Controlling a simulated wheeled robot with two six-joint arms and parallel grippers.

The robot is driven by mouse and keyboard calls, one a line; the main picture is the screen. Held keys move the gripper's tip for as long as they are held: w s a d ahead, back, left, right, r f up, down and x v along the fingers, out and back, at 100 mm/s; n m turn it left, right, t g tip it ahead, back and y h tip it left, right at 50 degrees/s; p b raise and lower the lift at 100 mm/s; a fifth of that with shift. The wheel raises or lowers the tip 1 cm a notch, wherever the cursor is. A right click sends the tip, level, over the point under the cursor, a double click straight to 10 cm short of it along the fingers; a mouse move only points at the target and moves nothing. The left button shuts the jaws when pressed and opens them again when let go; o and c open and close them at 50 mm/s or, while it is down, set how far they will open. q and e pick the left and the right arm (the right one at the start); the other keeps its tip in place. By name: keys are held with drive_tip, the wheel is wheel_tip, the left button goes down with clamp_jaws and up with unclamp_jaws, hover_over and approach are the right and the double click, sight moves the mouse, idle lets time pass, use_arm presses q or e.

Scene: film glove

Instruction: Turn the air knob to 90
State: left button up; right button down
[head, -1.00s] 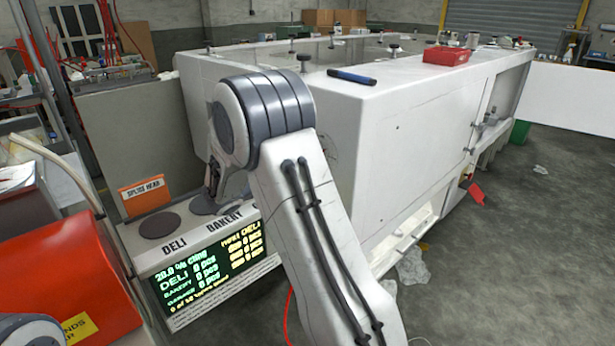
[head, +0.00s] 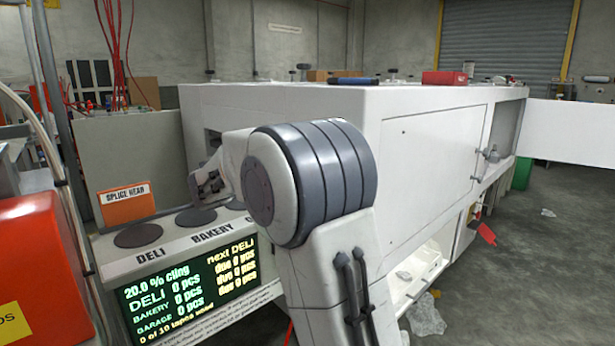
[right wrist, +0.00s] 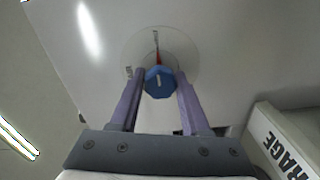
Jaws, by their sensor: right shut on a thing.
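The air knob (right wrist: 159,82) is a blue, many-sided knob with a pale line on its face, in the right wrist view. Behind it is a round pale dial (right wrist: 186,54) with small dark marks and a red wedge near the top. My right gripper (right wrist: 160,78) is shut on the knob, one purple finger on each side. The dial's numbers are too small to read. In the head view my right gripper (head: 208,188) is at the left end of the white machine (head: 400,150), and my arm hides the knob. My left gripper is out of view.
A screen (head: 190,285) reads 20.0 % cling. Above it are dark round pads (head: 138,235) labelled DELI and BAKERY, and an orange SPLICE HEAD box (head: 127,205). A red casing (head: 40,270) stands at left. The floor at right is mostly clear.

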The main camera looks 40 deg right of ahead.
drive_tip(key=shift+f, duration=0.1)
idle(0.5)
drive_tip(key=shift+c, duration=1.9)
unclamp_jaws()
drive_tip(key=a, duration=1)
drive_tip(key=shift+s+a+p, duration=0.25)
drive_tip(key=shift+s+p, duration=0.05)
drive_tip(key=shift+s, duration=0.15)
